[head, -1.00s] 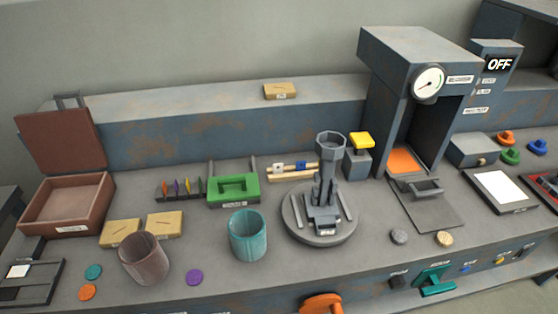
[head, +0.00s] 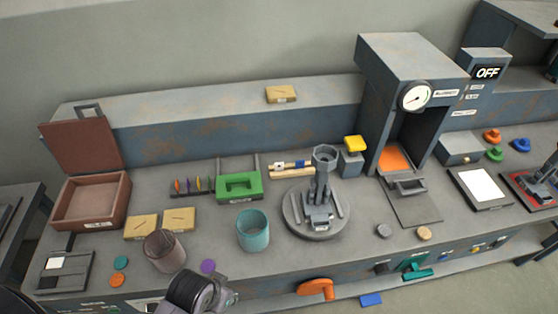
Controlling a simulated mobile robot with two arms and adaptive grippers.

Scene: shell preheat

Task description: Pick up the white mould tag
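A small white square (head: 55,263) lies in a dark framed tray (head: 48,284) at the left front of the bench; it may be the white mould tag, but I cannot read any mark on it. A small wooden rack (head: 283,176) behind the turntable also holds little blue, yellow and whitish pieces, too small to tell apart. My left gripper (head: 222,296) shows at the bottom edge, right of the dark tray and in front of the brown cup. Its fingers are too small and cut off to show their opening. My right gripper is out of view.
A brown cup (head: 164,251), a teal cup (head: 253,231) and flat discs, orange (head: 116,279) and purple (head: 208,266), stand near the front. A brown open box (head: 125,205) is at left. A round turntable (head: 297,228) and a press (head: 367,120) stand farther right.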

